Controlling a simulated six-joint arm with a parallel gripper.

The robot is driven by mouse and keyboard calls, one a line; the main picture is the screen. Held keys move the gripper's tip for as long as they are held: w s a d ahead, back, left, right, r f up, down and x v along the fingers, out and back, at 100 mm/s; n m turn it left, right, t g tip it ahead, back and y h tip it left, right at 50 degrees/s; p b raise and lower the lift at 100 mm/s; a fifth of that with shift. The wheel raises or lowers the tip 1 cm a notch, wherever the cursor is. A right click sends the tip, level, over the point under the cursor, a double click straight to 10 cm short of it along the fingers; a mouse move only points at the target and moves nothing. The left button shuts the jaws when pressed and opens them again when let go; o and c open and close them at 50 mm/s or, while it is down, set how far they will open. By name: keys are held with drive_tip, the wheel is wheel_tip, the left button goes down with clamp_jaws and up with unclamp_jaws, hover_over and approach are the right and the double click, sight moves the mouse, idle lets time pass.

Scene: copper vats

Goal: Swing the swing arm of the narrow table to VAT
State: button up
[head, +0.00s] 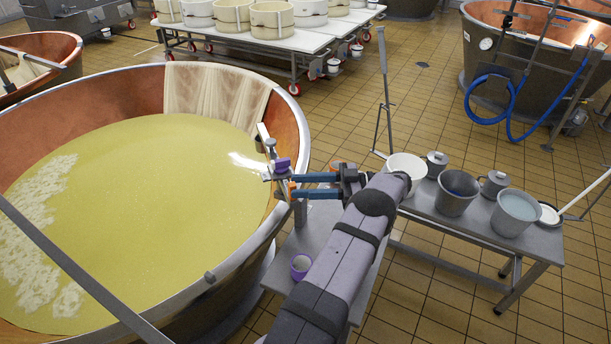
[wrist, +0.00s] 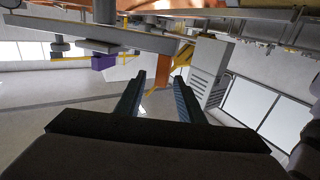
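The narrow table (head: 318,228) is grey and stands against the copper vat (head: 130,85), partly hidden by my arm. A post (head: 300,212) rises at its vat side. A short grey bar with a purple block (head: 283,163) sits at the post's top by the vat rim; it looks like the swing arm. The wrist view shows a long grey bar (wrist: 85,33) and the purple block (wrist: 103,62), left of my fingers. My gripper (head: 293,184) is open, its blue fingers apart, close to the purple block.
A purple cup (head: 301,266) is on the narrow table beside my arm. A grey table (head: 470,232) to the right holds buckets and lidded pots. Yellowish liquid (head: 130,210) fills the vat; a cloth (head: 215,95) hangs over its far rim.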

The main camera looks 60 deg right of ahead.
drive_tip(key=shift+s+p, duration=0.25)
drive_tip(key=shift+p, duration=0.8)
drive_tip(key=shift+s+a+f+m+t+h+b, duration=0.1)
drive_tip(key=shift+a+m+t+h+b, duration=0.3)
drive_tip(key=shift+m+h, duration=1.1)
drive_tip(key=shift+s+a+r+m+t+h+b, duration=0.1)
drive_tip(key=shift+a+m+t+h+b, duration=0.25)
drive_tip(key=shift+m+h, duration=1.15)
drive_tip(key=shift+a+f+m+t+h+b, duration=0.15)
drive_tip(key=shift+a+m+t+h, duration=0.35)
drive_tip(key=shift+h, duration=1.9)
drive_tip(key=shift+w+d, duration=0.1)
